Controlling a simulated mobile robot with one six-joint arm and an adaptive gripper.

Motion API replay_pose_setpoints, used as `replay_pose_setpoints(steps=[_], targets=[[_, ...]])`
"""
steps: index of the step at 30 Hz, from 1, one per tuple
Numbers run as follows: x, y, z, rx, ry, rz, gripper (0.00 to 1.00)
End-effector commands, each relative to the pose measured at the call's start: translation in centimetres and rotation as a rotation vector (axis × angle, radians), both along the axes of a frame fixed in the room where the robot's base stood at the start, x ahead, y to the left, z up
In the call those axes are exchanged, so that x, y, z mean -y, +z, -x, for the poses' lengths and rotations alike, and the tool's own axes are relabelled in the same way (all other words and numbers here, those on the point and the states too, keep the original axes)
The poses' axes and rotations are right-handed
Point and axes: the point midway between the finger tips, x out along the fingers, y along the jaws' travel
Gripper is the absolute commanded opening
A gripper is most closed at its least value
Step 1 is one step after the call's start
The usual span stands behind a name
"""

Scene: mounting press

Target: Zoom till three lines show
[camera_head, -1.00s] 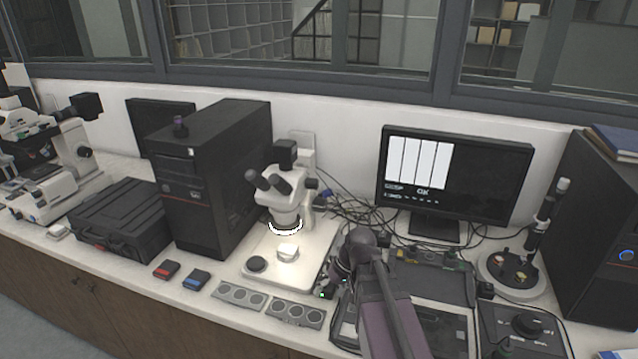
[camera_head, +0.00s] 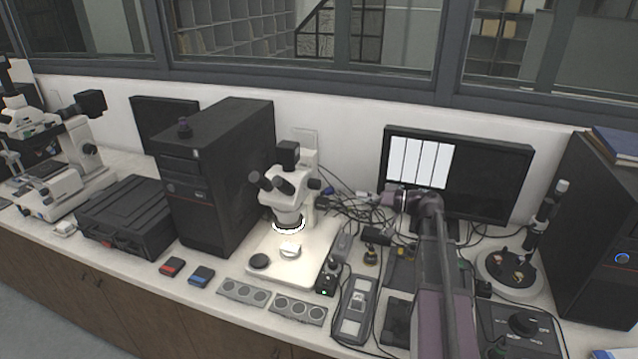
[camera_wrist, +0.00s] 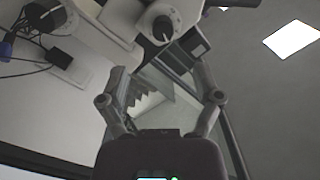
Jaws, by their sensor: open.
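The white stereo microscope (camera_head: 287,198) stands on its lit base, with a pale sample (camera_head: 290,249) under its glowing ring light. A dark knob (camera_head: 314,184) is on its right side. The monitor (camera_head: 490,172) shows a white picture (camera_head: 428,163) crossed by three dark upright lines; my arm hides the screen's lower part. My gripper (camera_head: 388,200) is right of the microscope and apart from it, in front of the monitor. In the wrist view my gripper (camera_wrist: 163,98) is open with nothing between its fingers, and a white body with a dark knob shows beyond.
Cables (camera_head: 350,208) lie behind my gripper. Control boxes (camera_head: 354,308) and a round-based stand (camera_head: 508,268) are on the bench at right. A black computer tower (camera_head: 222,180) stands close to the microscope's left. Grey sample holders (camera_head: 270,300) line the front edge.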

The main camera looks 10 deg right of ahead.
Motion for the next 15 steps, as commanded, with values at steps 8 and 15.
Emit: replay_pose_setpoints(steps=[8, 15], targets=[[1.06, 1.01, -0.35, 0.043, -0.014, -0.031, 0.83], [0.97, 0.98, -0.35, 0.041, -0.013, -0.031, 0.83]])
